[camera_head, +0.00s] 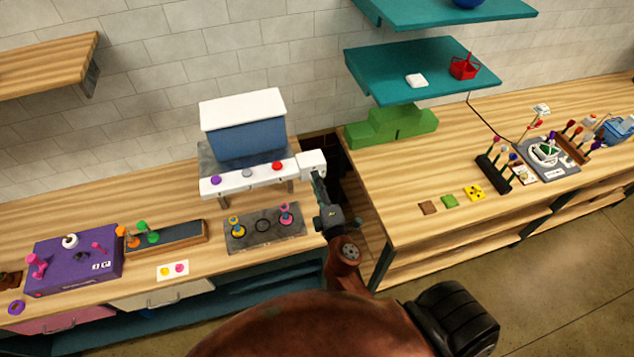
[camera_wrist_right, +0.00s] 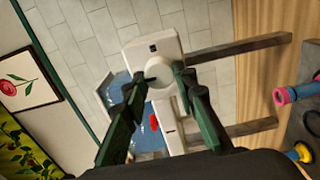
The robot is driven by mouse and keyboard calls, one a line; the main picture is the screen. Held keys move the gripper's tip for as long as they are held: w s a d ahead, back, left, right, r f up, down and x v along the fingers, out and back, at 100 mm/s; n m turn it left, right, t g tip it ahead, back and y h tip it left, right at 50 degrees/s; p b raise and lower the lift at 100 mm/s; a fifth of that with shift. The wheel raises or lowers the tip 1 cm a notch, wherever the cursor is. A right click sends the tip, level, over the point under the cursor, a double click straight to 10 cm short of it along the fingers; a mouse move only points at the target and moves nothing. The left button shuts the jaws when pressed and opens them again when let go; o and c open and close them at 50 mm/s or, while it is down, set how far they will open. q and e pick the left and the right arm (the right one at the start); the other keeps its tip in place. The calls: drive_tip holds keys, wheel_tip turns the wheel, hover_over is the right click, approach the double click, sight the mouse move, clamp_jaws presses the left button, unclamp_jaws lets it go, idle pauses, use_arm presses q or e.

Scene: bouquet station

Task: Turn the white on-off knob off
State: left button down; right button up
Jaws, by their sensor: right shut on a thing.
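The white on-off knob (camera_wrist_right: 161,77) is round and sits on the end of a long white panel (camera_wrist_right: 139,48), with a small dark mark above it in the right wrist view. My right gripper (camera_wrist_right: 160,84) has a dark green finger on each side of the knob and is shut on it. In the head view, my right gripper (camera_head: 318,182) is at the right end of the white panel (camera_head: 232,182), and the knob is hidden or too small to make out there. I cannot tell which way the knob is turned. My left gripper is not in view.
Purple, grey and red (camera_head: 277,166) buttons line the panel, below a blue bin with a white lid (camera_head: 243,104). A grey tray (camera_head: 240,241) with coloured pieces stands in front. A dark gap (camera_head: 342,175) separates this bench from the right one, which holds green blocks (camera_head: 393,128).

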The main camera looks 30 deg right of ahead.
idle(0.4)
drive_tip(key=o, duration=1.1)
drive_tip(key=v, duration=1.2)
drive_tip(key=shift+a, duration=0.1)
